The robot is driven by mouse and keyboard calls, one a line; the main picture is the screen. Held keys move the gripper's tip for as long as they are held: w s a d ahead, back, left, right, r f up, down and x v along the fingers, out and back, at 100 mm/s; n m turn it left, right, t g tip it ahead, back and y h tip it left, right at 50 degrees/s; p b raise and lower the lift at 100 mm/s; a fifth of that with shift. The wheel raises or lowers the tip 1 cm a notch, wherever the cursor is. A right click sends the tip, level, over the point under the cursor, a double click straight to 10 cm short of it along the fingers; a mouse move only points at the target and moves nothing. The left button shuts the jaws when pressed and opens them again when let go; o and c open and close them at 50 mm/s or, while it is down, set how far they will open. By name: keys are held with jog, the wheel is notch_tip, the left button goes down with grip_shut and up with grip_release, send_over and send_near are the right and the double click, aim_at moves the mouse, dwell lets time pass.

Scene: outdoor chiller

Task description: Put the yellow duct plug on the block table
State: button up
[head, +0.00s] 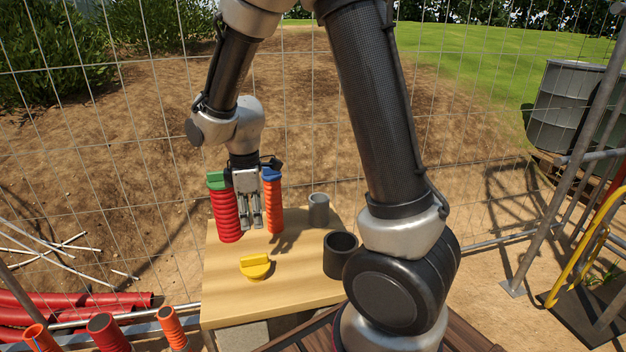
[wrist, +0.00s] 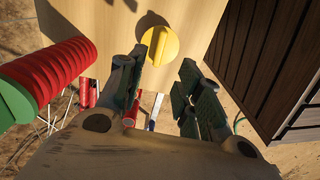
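The yellow duct plug (head: 256,267), a round cap with a raised grip bar, lies on the light wooden table (head: 225,300). Grey blocks (head: 245,336) show under that table's front. My gripper (head: 250,222) points down above the table, behind the plug, between a red duct and an orange duct. In the wrist view the fingers of my gripper (wrist: 165,82) are apart with nothing between them. The yellow plug (wrist: 160,46) shows there on the tabletop, beyond the fingertips and clear of them.
The red ribbed duct (head: 227,215) with a green plug (head: 217,181) and the orange duct (head: 273,205) with a blue plug (head: 271,174) stand close beside my gripper. A black cup (head: 340,254) and a grey cup (head: 318,209) stand right. A mesh fence runs behind.

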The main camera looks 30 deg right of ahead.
jog(key=s+d+r+m+t, duration=0.1)
jog(key=s+d+r+m, duration=0.35)
jog(key=r, duration=0.25)
jog(key=s+d+r+m+t, duration=0.1)
jog(key=s+d+r+m, duration=0.2)
jog(key=d+r, duration=0.3)
jog(key=s+d+r+m+t, duration=0.1)
jog(key=s+r+m, duration=0.2)
jog(key=s, duration=0.2)
jog(key=s+d+r+m+t, duration=0.1)
jog(key=s+d+r+m, duration=0.1)
jog(key=s, duration=0.4)
jog(key=shift+s+d+r+m, duration=0.3)
jog(key=shift+r+m, duration=0.2)
jog(key=shift+m, duration=0.15)
jog(key=shift+w, duration=0.1)
